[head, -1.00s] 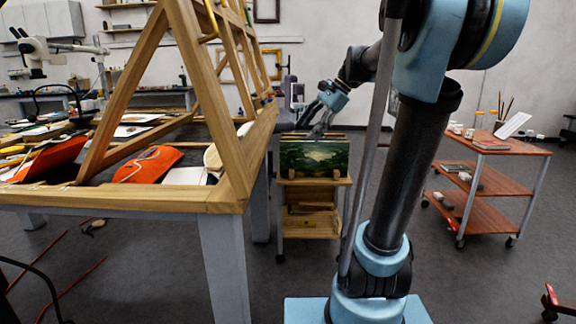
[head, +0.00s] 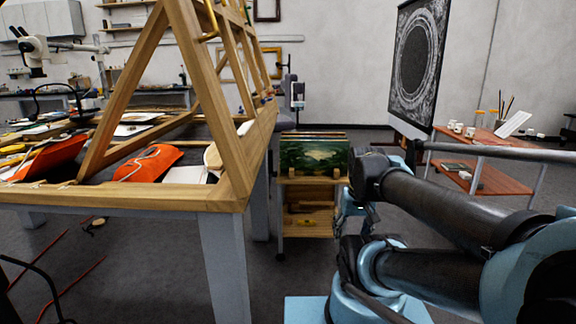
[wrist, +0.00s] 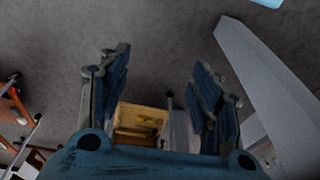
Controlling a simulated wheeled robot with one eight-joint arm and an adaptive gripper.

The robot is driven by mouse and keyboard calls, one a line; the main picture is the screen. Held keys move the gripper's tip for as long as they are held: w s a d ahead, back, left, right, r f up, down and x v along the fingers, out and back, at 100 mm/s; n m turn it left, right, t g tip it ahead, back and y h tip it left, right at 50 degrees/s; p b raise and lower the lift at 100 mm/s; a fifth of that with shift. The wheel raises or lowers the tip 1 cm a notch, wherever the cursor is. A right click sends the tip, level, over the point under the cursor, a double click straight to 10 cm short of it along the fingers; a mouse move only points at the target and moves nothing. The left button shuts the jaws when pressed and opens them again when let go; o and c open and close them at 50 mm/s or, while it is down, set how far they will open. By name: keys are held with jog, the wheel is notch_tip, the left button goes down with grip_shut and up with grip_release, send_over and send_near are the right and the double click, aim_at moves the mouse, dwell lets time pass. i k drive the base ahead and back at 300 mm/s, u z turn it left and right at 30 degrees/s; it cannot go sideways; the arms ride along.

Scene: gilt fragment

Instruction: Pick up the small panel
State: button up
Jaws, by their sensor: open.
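A small painted panel (head: 312,156) with a dark green landscape stands upright at the front of a small wooden cart in the head view. Edges of other upright panels show just behind it. My gripper (head: 350,212) is low, at the right side of the cart, partly hidden by my arm. In the wrist view my gripper (wrist: 160,95) has its two fingers wide apart with nothing held. The cart's wooden lower part (wrist: 138,120) shows beyond and between the fingers. I cannot make out the painted panel in the wrist view.
A big worktable (head: 120,198) with a wooden easel frame and orange cloths stands left of the cart. Its grey leg (wrist: 262,85) slants across the wrist view. A red-brown trolley (head: 500,178) stands at the right, near a dark ringed picture (head: 416,60). Grey floor lies between.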

aim_at(308, 157)
jog(key=z, duration=0.65)
jog(key=i, duration=1.75)
jog(key=u, duration=0.15)
